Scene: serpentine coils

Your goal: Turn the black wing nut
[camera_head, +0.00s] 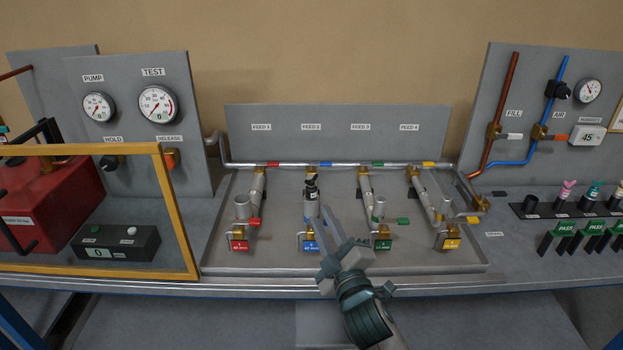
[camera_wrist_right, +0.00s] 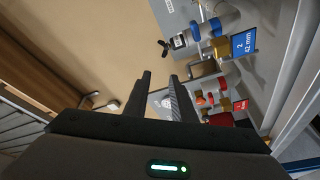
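The black wing nut (camera_head: 311,180) sits on top of a black fitting on the second feed branch, the one with the blue tag. In the right wrist view the black wing nut (camera_wrist_right: 165,47) shows small, with its wings spread, beyond the fingertips. My right gripper (camera_head: 329,216) is in front of that branch, to the right of and nearer than the nut, apart from it. In the wrist view the two fingers of my right gripper (camera_wrist_right: 160,76) stand apart with nothing between them. My left gripper does not show.
Several similar branches with tags (camera_head: 239,245) and coloured levers stand on the grey tray (camera_head: 340,268). A yellow-framed guard (camera_head: 178,215) stands left, before a red machine (camera_head: 50,205). Gauges and pipes line the panels behind. Small knobs (camera_head: 567,190) stand at right.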

